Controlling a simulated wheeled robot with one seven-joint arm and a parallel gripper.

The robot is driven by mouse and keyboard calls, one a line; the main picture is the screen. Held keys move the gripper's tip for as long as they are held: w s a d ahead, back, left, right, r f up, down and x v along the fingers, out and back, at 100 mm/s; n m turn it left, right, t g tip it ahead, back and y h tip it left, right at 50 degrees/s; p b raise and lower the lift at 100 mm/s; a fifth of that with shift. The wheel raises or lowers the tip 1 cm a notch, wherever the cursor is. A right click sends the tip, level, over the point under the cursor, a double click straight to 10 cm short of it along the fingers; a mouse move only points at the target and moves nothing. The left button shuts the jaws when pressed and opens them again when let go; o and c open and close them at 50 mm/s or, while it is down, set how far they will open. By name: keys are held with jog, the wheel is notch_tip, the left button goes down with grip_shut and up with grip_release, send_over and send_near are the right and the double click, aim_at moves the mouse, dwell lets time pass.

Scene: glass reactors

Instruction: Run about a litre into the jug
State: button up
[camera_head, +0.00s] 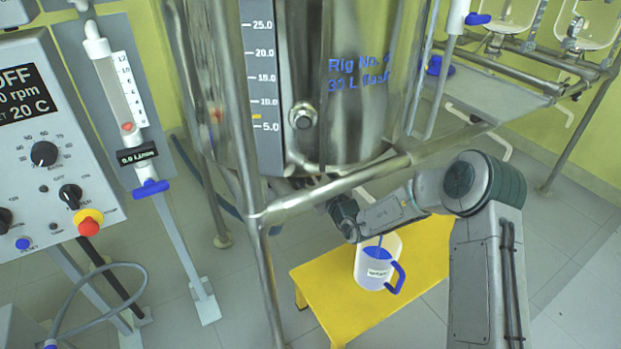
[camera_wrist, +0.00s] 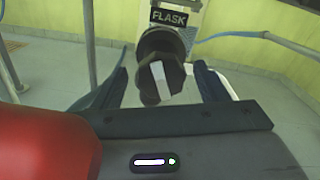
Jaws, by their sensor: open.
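The jug (camera_head: 368,277), pale with a blue handle and a label, stands upright on a yellow stool (camera_head: 322,305) beneath the vessel. Blue shows inside it, and a thin blue streak above it looks like liquid running in; the level is hard to read. In the wrist view a dark round valve knob (camera_wrist: 162,80) with a nearly upright white stripe sits below a "FLASK" label (camera_wrist: 169,17). My gripper (camera_wrist: 160,88) is open, with one finger on each side of the knob; contact cannot be told. My arm hides the outlet in the head view.
The steel vessel (camera_head: 355,130) with a level scale (camera_head: 262,70) hangs in a tube frame (camera_head: 330,187) close to my arm. A control box (camera_head: 50,150) and a flow meter (camera_head: 122,95) stand at left. Floor at right is clear.

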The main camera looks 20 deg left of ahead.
aim_at(316, 180)
jog(key=shift+b+x, duration=0.3)
jog(key=shift+x, duration=1.35)
jog(key=c, duration=1)
jog(key=shift+m+p, duration=0.3)
jog(key=shift+p, duration=0.05)
jog(key=m+p, duration=0.7)
jog(key=m, duration=0.3)
jog(key=m+p, duration=0.8)
jog(key=m, duration=0.3)
jog(key=shift+w+d+f, duration=0.1)
jog(key=shift+d+f, duration=0.05)
jog(key=shift+f, duration=0.05)
jog(key=shift+m, duration=0.4)
